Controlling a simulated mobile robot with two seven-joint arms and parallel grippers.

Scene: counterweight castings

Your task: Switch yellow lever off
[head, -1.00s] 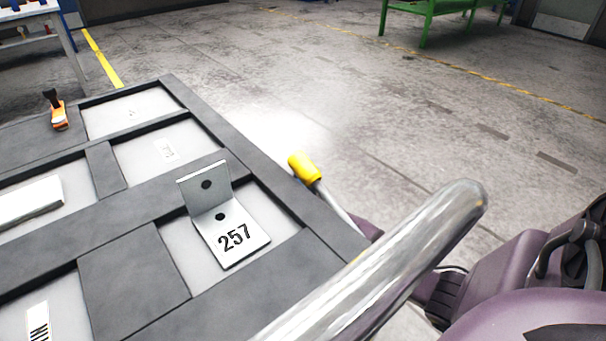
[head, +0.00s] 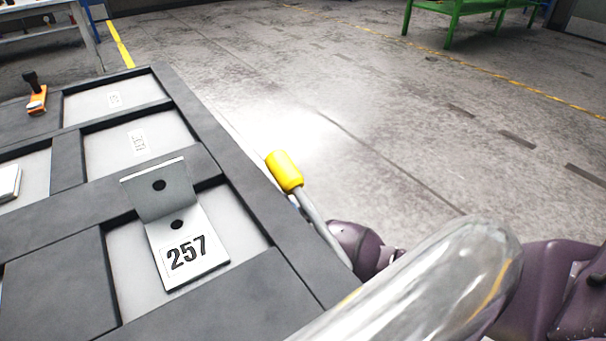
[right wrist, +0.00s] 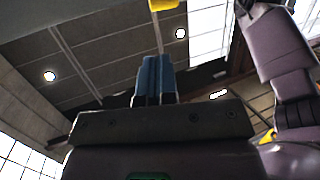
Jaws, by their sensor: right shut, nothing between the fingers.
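The yellow lever (head: 284,170) has a yellow grip on a grey rod. In the head view it sticks up beside the right edge of the dark frame table, tilted to the upper left. My right gripper (right wrist: 155,78) shows in the right wrist view with its blue fingers shut and nothing between them. A yellow piece (right wrist: 163,4) at the top edge of that view, beyond the fingertips, may be the lever's grip; a gap shows between them. My right gripper cannot be made out clearly in the head view. My left gripper is not in view.
A bracket marked 257 (head: 187,249) stands on the table (head: 268,235). A thick shiny metal bar (head: 430,280) crosses the lower right foreground. An orange clamp-like item (head: 37,99) sits at the far left. A green bench (head: 455,12) stands far back; the floor between is clear.

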